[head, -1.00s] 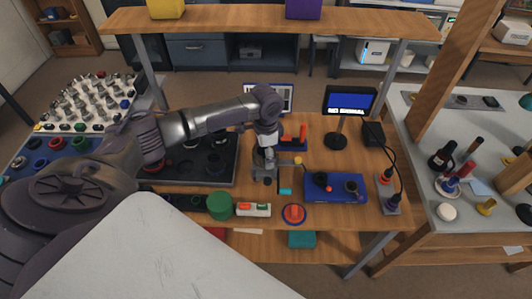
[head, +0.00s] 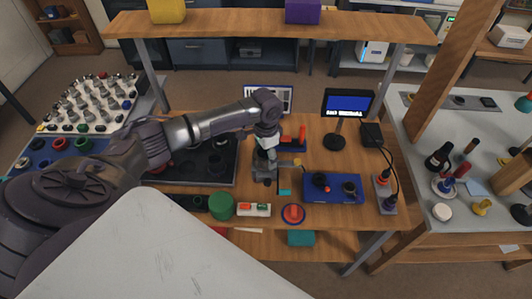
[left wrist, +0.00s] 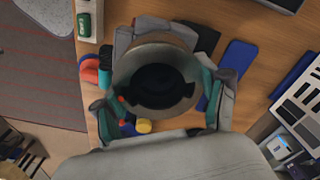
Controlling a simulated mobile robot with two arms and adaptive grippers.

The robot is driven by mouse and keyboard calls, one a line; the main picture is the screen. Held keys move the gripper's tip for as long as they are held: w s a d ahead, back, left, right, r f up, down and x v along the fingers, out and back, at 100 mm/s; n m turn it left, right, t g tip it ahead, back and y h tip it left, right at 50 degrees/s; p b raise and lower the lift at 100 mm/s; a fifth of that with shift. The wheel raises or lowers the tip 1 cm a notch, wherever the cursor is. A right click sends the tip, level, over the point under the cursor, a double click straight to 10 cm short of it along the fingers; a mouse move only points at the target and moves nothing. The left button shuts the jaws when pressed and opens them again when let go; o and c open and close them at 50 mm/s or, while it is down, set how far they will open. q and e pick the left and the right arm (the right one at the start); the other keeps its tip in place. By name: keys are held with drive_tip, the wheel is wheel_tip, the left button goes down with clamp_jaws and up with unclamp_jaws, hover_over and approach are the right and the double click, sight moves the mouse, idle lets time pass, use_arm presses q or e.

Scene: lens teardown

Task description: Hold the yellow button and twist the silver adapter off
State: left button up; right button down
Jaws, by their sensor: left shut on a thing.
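My left gripper (head: 265,168) is over the middle of the wooden table, its fingers closed around a round grey part that looks like the silver adapter (left wrist: 180,104). The adapter has a dark round opening in its middle. In the head view the gripper and wrist largely hide it. The yellow button (head: 297,161) is a small yellow spot just right of the gripper. It also shows in the left wrist view (left wrist: 144,126), below the adapter. No gripper is seen holding the button. My right gripper is not in view.
A green cylinder (head: 221,206), a small white box (head: 254,210) and a red button (head: 293,213) line the front edge. A monitor (head: 346,103) stands at back right.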

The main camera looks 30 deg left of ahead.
sight(265, 154)
use_arm(q)
drive_tip(key=shift+r+n+p, duration=0.1)
drive_tip(key=shift+n+p, duration=0.4)
drive_tip(key=shift+p, duration=0.1)
drive_tip(key=shift+n+p, duration=0.6)
drive_tip(key=shift+n, duration=0.2)
drive_tip(key=shift+r+p, duration=0.8)
drive_tip(key=shift+r, duration=0.1)
drive_tip(key=shift+r, duration=2.55)
drive_tip(key=shift+a, duration=0.1)
drive_tip(key=shift+f, duration=0.1)
